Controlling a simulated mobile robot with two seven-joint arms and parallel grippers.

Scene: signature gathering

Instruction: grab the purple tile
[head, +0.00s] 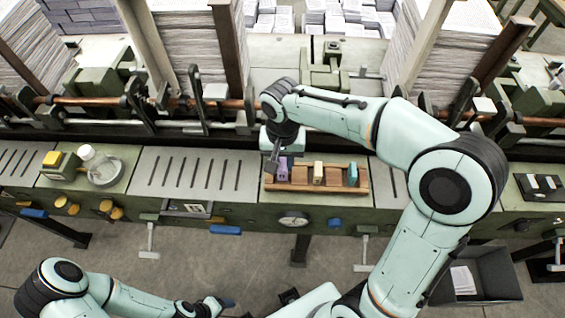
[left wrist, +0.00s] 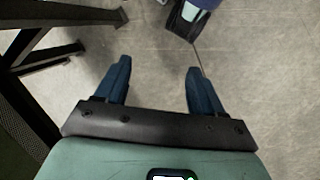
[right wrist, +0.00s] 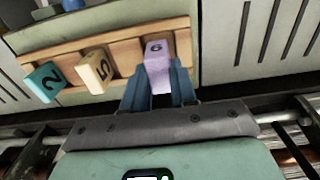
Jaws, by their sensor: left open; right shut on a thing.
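The purple tile (right wrist: 157,52), marked 6, stands in the wooden rack at the end beside my right gripper. It also shows in the head view (head: 283,168). My right gripper (right wrist: 160,80) is shut on it, with a blue finger on each side. The tile seems still within the rack; I cannot tell if it is lifted. A cream tile (right wrist: 96,70) marked 5 and a teal tile (right wrist: 43,82) marked 2 stand apart in the same wooden rack (head: 303,186). My left gripper (left wrist: 160,85) is open and empty above the floor.
The rack sits on the green machine's front ledge. Tall paper stacks (head: 195,45) and a copper-coloured rod (head: 340,131) are behind. A dark bin (head: 480,275) stands on the floor at right.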

